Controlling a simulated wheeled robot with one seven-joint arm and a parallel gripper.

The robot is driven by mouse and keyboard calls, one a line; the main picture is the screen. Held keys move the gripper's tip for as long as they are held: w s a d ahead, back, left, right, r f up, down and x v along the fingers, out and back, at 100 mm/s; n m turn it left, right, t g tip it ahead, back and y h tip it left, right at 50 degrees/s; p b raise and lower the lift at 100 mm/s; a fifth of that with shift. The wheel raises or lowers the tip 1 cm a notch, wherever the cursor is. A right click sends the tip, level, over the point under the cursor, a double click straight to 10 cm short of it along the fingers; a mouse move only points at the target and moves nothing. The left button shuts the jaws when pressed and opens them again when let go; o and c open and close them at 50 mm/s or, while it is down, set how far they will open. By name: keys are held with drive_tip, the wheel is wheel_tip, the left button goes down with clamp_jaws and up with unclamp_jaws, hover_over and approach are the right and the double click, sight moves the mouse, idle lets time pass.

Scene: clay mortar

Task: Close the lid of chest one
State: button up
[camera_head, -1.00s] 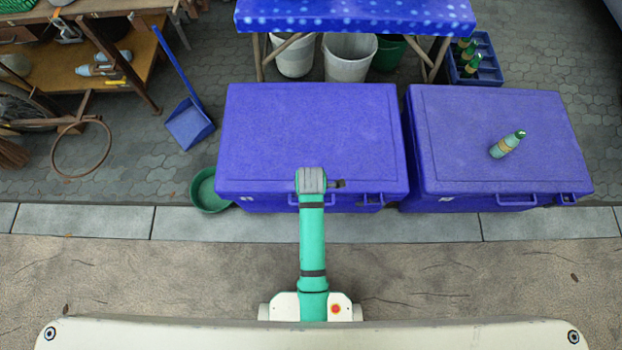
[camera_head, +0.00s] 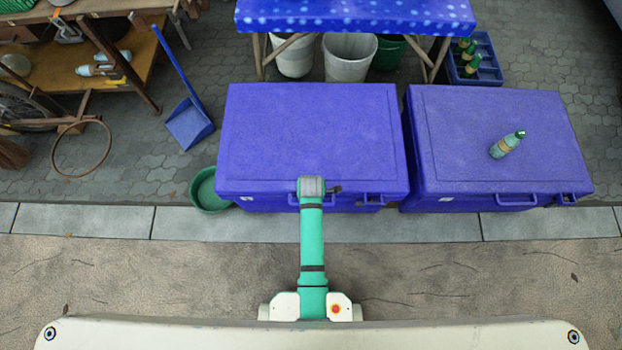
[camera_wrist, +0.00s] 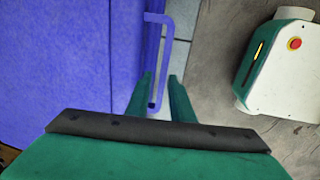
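Two blue chests stand side by side: a left chest (camera_head: 312,135) and a right chest (camera_head: 480,150). Both lids look down flat; I cannot tell which one is chest one. My arm reaches to the front edge of the left chest, and my gripper mostly hides behind it in the head view. In the wrist view my gripper (camera_wrist: 160,82) has its two green fingers apart.
A bottle (camera_head: 507,145) lies on the right chest's lid. A green basin (camera_head: 207,190) stands left of the left chest, near a blue dustpan (camera_head: 189,123). Buckets (camera_head: 349,57) stand behind under a blue-topped table (camera_head: 355,14). The pavement in front (camera_head: 150,265) is clear.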

clamp_jaws()
idle(1.1)
drive_tip(key=o, duration=0.5)
unclamp_jaws()
drive_tip(key=shift+r, duration=0.1)
wheel_tip(320, 180, up, 11)
drive_tip(key=s, duration=0.1)
drive_tip(key=shift+s+f, duration=0.2)
drive_tip(key=shift+s, duration=0.1)
